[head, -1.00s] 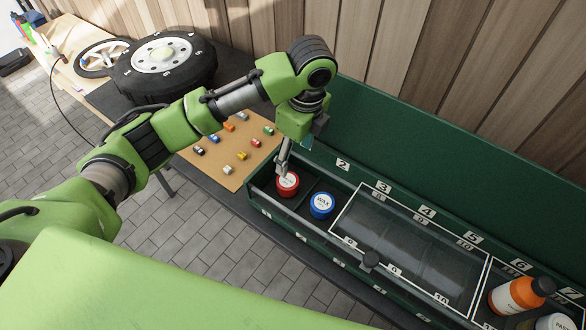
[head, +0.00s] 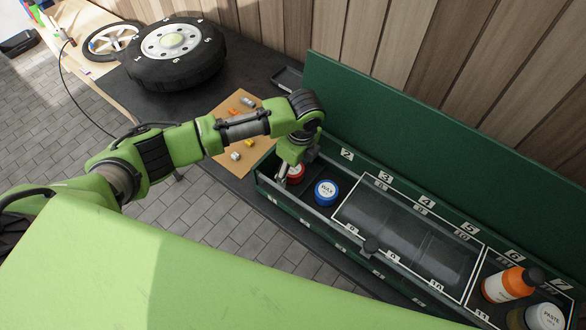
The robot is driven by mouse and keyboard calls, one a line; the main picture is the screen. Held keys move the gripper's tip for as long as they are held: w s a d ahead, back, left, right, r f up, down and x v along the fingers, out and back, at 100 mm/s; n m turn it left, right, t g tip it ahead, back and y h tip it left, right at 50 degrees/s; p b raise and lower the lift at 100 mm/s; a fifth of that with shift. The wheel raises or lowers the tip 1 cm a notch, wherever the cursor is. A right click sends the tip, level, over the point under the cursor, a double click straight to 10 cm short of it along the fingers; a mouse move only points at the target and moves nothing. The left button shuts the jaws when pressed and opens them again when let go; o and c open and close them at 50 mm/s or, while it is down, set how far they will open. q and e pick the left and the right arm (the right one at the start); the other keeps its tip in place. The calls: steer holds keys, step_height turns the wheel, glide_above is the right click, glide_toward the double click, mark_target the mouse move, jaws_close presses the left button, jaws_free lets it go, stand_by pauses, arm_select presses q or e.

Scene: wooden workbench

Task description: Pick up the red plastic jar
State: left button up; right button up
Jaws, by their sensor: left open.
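The red jar (head: 296,175) stands in the left-end compartment of the green box, partly hidden behind my left gripper and wrist. My left gripper (head: 283,174) points down at the jar's left side, with its jaws open. One finger shows beside the jar; the other is hidden, so I cannot tell whether the fingers touch it. My right gripper is not in view.
A blue wax jar (head: 326,192) stands close to the right of the red jar. The green box (head: 420,130) has a raised back lid and a clear-covered middle section. An orange bottle (head: 508,284) and a paste jar (head: 545,318) stand at its right end. A tire (head: 172,55) lies behind.

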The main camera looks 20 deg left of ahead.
arm_select(q)
steer(key=shift+w+f, duration=0.1)
steer(key=shift+f, duration=0.25)
steer(key=shift+r, duration=0.1)
steer(key=c, duration=1.3)
